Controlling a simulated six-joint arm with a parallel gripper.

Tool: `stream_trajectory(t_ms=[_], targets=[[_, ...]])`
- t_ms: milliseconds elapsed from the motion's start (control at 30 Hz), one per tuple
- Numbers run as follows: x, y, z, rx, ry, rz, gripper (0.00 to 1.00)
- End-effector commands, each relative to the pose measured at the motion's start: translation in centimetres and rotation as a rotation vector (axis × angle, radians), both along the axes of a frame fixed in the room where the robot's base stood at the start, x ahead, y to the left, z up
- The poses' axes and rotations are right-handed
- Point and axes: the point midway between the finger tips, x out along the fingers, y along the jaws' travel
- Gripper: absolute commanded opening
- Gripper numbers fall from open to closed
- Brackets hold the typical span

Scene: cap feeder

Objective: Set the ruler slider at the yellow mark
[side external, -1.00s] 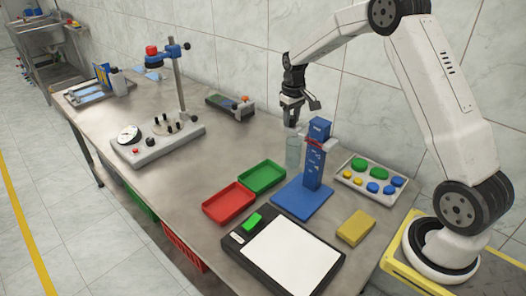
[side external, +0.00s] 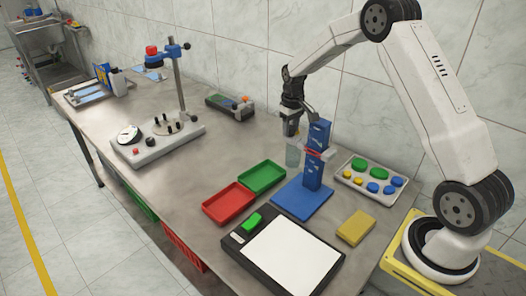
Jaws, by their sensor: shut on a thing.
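A blue upright post (side external: 314,175) stands on a blue base plate (side external: 290,206) near the right part of the table. I take it as the ruler. A red slider (side external: 316,154) sits around it, a bit below its upper end. My gripper (side external: 293,134) points down just behind and left of the post, shut on the slider. The exact contact is too small and partly hidden to see. The yellow mark cannot be made out on the post.
A clear bottle (side external: 292,157) stands close behind the post, below my gripper. A red tray (side external: 229,204), green tray (side external: 262,177), tray of coloured caps (side external: 350,177) and yellow block (side external: 356,228) surround the base. A black-framed white panel (side external: 290,257) lies in front.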

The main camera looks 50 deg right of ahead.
Motion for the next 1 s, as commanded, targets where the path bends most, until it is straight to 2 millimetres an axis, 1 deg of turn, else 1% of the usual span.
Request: stream_trajectory(t_ms=[567, 1000], targets=[[0.1, 0.0, -2.1, -0.001, -0.002, 0.001, 0.0], [-0.1, 0.0, -4.0, 0.001, 0.003, 0.007, 0.0]])
